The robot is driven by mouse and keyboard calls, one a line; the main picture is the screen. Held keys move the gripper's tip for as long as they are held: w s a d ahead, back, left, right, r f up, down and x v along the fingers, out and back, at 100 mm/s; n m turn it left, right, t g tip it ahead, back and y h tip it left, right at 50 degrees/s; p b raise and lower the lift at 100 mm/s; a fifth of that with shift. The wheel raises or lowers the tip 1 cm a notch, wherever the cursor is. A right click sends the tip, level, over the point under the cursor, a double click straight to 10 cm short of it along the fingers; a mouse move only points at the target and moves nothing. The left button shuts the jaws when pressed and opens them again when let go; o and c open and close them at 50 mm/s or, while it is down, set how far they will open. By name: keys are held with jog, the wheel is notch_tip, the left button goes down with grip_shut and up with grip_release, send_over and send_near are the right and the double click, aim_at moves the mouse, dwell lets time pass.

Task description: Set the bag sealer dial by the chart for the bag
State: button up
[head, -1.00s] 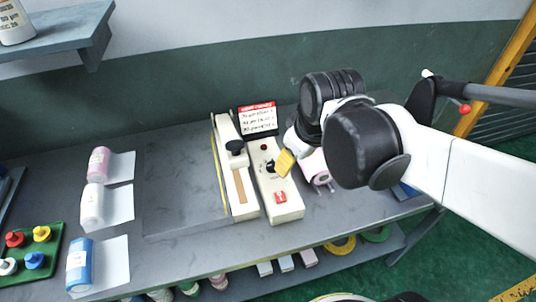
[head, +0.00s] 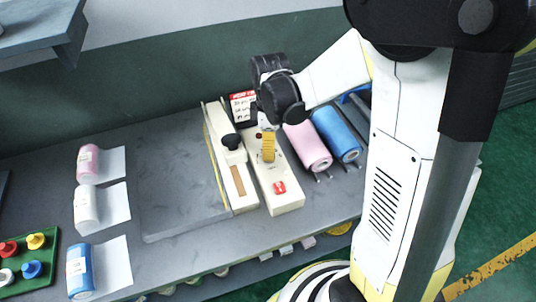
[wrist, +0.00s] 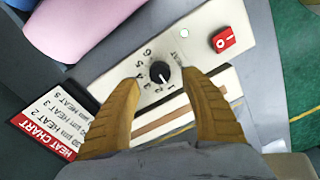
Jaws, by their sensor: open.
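The cream bag sealer (head: 285,195) stands on the grey bench, with its black sealing arm knob (head: 231,141) on the left part. In the wrist view its black dial (wrist: 159,72) has a white pointer, which appears to be at 1 on a scale up to 6. The red-headed heat chart (wrist: 42,122) stands behind the sealer; HEAT 2, HEAT 3 and HEAT 5 are legible, the thicknesses only partly. My gripper (wrist: 158,80) is open above the dial, its yellow fingers appearing on either side of it; contact cannot be told. I cannot tell which thing is the bag.
A red switch (head: 279,187) sits at the sealer's near end. Pink (head: 308,146) and blue (head: 337,135) rolls lie close on its right. Small pink, white and blue rolls on white sheets (head: 115,195) and a green peg tray (head: 45,262) are at left.

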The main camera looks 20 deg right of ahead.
notch_tip(320, 180, down, 4)
jog(key=shift+f+b, duration=0.1)
jog(key=shift+b, duration=0.4)
grip_shut()
